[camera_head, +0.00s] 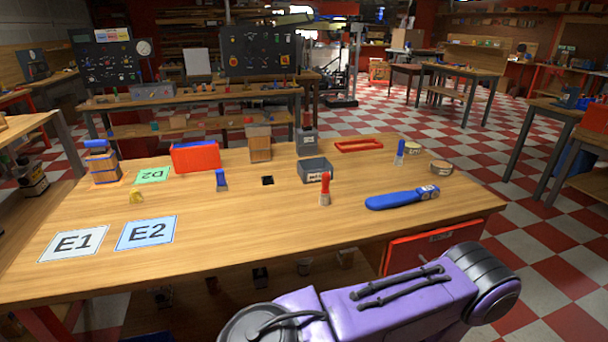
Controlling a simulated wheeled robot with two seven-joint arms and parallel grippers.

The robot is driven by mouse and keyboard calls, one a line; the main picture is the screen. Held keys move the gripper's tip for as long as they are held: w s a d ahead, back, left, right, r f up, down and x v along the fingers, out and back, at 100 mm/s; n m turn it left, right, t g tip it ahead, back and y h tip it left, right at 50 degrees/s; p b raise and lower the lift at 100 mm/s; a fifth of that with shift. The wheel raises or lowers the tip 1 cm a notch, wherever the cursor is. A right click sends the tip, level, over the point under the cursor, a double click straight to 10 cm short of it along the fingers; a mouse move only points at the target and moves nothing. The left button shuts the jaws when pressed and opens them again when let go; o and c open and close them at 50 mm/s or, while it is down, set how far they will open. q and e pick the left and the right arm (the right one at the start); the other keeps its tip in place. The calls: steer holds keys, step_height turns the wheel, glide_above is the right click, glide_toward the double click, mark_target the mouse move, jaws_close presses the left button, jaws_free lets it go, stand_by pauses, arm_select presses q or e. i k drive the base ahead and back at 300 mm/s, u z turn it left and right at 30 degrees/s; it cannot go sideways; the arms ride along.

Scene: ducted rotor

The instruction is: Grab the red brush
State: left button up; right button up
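The red brush (325,188) stands upright on the wooden table (290,235), right of the middle, with its red handle up and its pale bristle end down. Nothing touches it. A purple arm link of mine crosses the bottom of the view, in front of the table's near edge. Neither of my grippers shows in the view, so whether they are open or shut is hidden.
A blue-handled tool (402,198) lies right of the brush. A grey bin (315,170) stands just behind it. A blue brush (221,181) stands to the left, near a red box (196,157). Cards E1 (73,244) and E2 (146,233) lie at front left. The table's front middle is clear.

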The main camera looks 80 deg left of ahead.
mark_target(324, 200)
steer(key=u, duration=1.65)
